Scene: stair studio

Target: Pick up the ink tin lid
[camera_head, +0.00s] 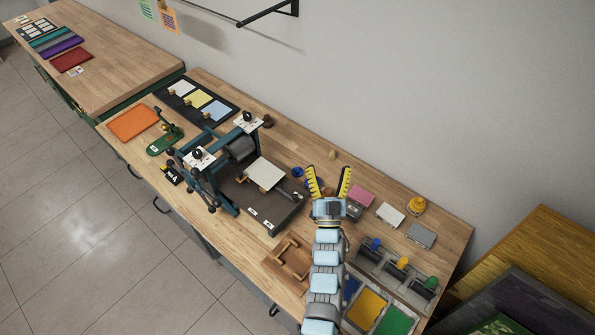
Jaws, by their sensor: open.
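I cannot pick out the ink tin lid for certain. A small blue round item (298,172) lies on the bench just left of my gripper (329,172); it may be a tin or its lid. More blue shows close by, partly hidden by my left finger. My gripper has yellow fingers, spread wide apart with nothing between them. It is above the bench, with its fingers pointing toward the wall. A small beige item (332,154) lies beyond the fingertips.
A press (240,150) with a dark bed stands to the left. Pink (361,196), white (390,214) and grey (421,235) blocks and a yellow pot (415,205) lie to the right. A rack of rollers (398,272) and coloured trays (368,306) are nearer. The wall bounds the bench behind.

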